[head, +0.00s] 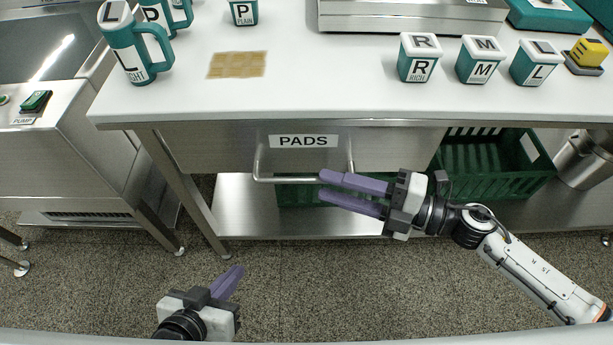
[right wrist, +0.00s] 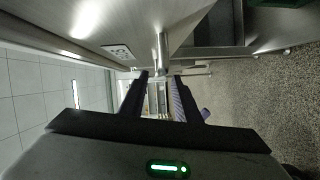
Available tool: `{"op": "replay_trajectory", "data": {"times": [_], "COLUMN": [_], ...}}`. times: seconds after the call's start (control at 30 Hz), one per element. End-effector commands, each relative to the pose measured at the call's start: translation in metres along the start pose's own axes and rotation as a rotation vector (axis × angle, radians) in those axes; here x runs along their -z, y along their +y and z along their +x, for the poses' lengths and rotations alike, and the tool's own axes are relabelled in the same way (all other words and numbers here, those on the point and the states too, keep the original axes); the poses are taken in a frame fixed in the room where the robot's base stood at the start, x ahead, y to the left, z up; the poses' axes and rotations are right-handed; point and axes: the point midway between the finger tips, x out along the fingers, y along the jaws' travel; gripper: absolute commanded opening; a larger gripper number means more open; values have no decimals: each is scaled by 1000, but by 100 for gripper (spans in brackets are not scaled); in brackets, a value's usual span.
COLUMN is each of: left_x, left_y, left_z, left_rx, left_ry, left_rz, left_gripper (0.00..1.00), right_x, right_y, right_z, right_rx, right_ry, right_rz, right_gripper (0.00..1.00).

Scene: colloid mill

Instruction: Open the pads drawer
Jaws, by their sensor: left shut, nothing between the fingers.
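The pads drawer (head: 220,150) is a steel front under the white worktop, with a black-on-white PADS label (head: 303,141). It looks flush under the worktop edge. Its steel bar handle (head: 285,180) sticks out below the label and also shows in the right wrist view (right wrist: 162,54). My right gripper (head: 322,184) is open, its purple fingers pointing left at the right part of the handle. In the right wrist view the bar lines up with the gap between the fingertips; contact cannot be told. My left gripper (head: 238,269) is shut and empty, low over the floor.
On the white worktop (head: 330,95) stand several teal lettered containers and mugs, with a tan mat (head: 237,64) at left. A green crate (head: 490,165) and a steel pot (head: 583,160) are on the lower shelf. The floor before the drawer is clear apart from my arms.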

Motion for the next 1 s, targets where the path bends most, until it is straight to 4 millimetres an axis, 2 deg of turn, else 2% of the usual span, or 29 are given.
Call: {"op": "replay_trajectory", "data": {"times": [0.1, 0.3, 0.47, 0.7, 0.9, 1.0], "left_x": [-1, -1, 2, 2, 1, 0], "left_y": [0, 0, 0, 0, 0, 0], "left_z": [1, 2, 1, 0, 0, 0], "left_rx": [0, -1, -1, -2, -2, -1], "left_ry": [1, 4, 10, 10, 8, 7], "left_rz": [-1, -3, -3, -4, -4, -4], "left_gripper": [0, 0, 0, 0, 0, 0], "right_x": [0, -1, 0, 0, 0, 0], "right_y": [1, 1, 0, 0, 0, 0], "right_z": [24, 51, 59, 59, 59, 59], "right_rx": [-5, -3, -2, -2, -2, -2], "right_ry": [1, -2, -2, -2, -2, -2], "right_rz": [-1, 0, 2, 2, 2, 2], "right_gripper": [30, 30, 30, 30, 0, 0]}}
